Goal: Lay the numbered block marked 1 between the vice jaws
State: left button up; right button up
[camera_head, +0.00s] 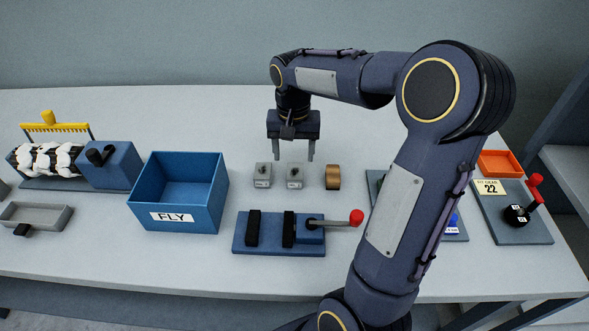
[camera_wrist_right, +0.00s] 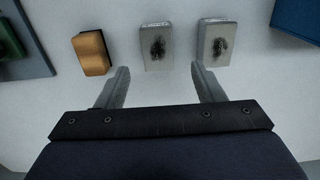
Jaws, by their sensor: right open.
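Two grey blocks with dark round marks on top stand side by side on the table: a left one (camera_head: 263,176) and a right one (camera_head: 295,176). Their small front labels are too small to read, so I cannot tell which is marked 1. The wrist view shows the right block (camera_wrist_right: 157,46) and the left block (camera_wrist_right: 216,43). My right gripper (camera_head: 294,156) is open and empty, pointing down above and slightly behind the right block. The blue vice (camera_head: 271,246) lies in front, its two black jaws apart with nothing between them. My left gripper is out of view.
A blue bin marked FLY (camera_head: 150,200) is at left of the vice. The vice's red-knobbed handle (camera_head: 356,217) sticks out right. A plate labelled 22 (camera_head: 515,228) and an orange tray (camera_head: 500,163) are at far right.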

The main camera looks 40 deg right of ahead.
aim_at(295, 171)
jog(key=f, duration=0.6)
jog(key=shift+s+a+f, duration=0.1)
jog(key=shift+s+f, duration=0.2)
jog(key=shift+s, duration=0.05)
jog(key=shift+r, duration=0.1)
grip_shut()
jog(key=shift+r, duration=0.5)
notch_tip(295, 171, up, 2)
jog(key=shift+r, duration=0.2)
jog(key=s+a+r, duration=0.4)
jog(key=a+r, duration=0.5)
jog(key=a, duration=0.4)
jog(key=shift+a+r, duration=0.2)
jog(key=shift+r, duration=0.05)
